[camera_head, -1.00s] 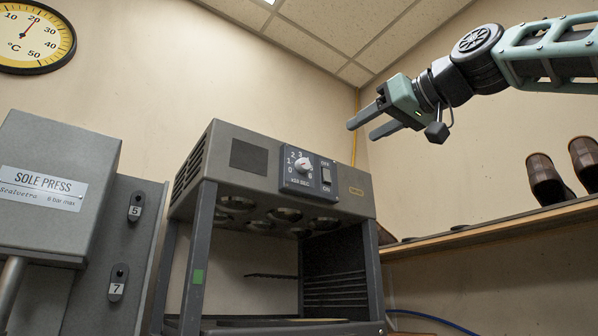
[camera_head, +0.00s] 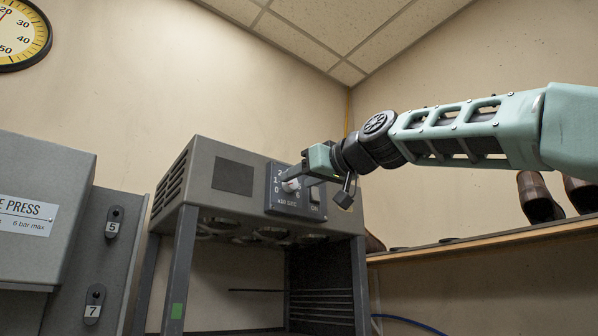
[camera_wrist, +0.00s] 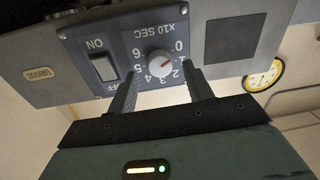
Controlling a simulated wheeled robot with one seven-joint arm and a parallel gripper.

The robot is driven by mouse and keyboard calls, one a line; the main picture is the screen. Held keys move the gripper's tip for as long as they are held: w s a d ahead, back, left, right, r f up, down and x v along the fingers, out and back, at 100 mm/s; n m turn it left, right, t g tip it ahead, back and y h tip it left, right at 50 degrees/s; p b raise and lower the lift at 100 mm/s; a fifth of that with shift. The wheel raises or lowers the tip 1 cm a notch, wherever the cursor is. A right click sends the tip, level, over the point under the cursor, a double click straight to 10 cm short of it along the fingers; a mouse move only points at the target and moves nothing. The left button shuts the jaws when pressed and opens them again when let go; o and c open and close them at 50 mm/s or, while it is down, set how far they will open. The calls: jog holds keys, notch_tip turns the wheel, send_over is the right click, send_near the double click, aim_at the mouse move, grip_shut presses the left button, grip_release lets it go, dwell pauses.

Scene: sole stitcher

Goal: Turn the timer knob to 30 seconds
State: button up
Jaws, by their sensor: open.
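I cannot tell whether the fingertips reach around the knob or stop short of the panel. In the head view my gripper (camera_head: 294,180) is at the panel and partly hides the knob (camera_head: 290,185).
An ON/OFF switch (camera_wrist: 103,67) sits on the same panel, close to one finger. The panel is on a grey open-fronted machine (camera_head: 232,178). A sole press (camera_head: 30,190) stands at left. A shelf (camera_head: 480,240) with shoes is at right.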

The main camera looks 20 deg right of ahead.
jog(key=shift+w+a, duration=0.25)
jog(key=shift+w, duration=0.4)
jog(key=c, duration=1)
